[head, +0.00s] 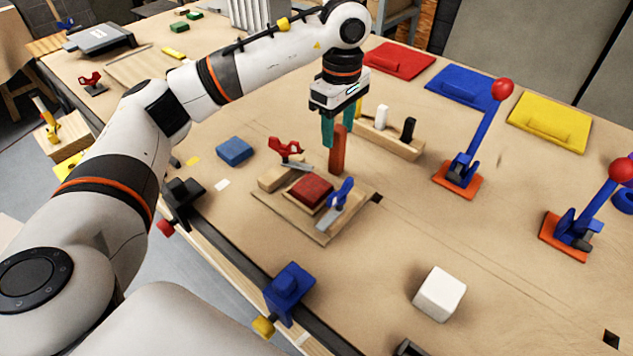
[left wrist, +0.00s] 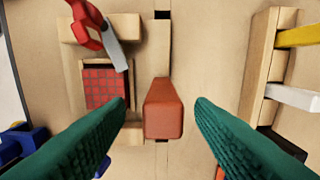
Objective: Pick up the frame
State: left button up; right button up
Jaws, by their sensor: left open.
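A small wooden frame (head: 318,205) lies around a red tiled panel (head: 309,188) on a wooden board on the bench; the frame also shows in the left wrist view (left wrist: 134,132). A red clamp (head: 286,148) and a blue clamp (head: 340,192) stand beside it. A red-brown upright block (head: 338,158) stands next to the board. My left gripper (head: 340,130) is open, pointing down over this block. In the left wrist view, the block (left wrist: 163,108) sits between the two teal fingers, with a gap on both sides. My right gripper is out of view.
A wooden rack (head: 388,142) with white and black pegs stands just right of my left gripper. A blue block (head: 234,151) lies left, a white cube (head: 440,293) at the front. Red-knobbed levers (head: 458,176) stand at right. The bench between cube and board is clear.

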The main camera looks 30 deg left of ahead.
aim_at(338, 149)
pick_arm(q)
jog(key=shift+f+p, duration=0.95)
jog(key=shift+f, duration=2.05)
jog(key=shift+d, duration=0.1)
grip_shut()
jog(key=shift+w+r, duration=0.1)
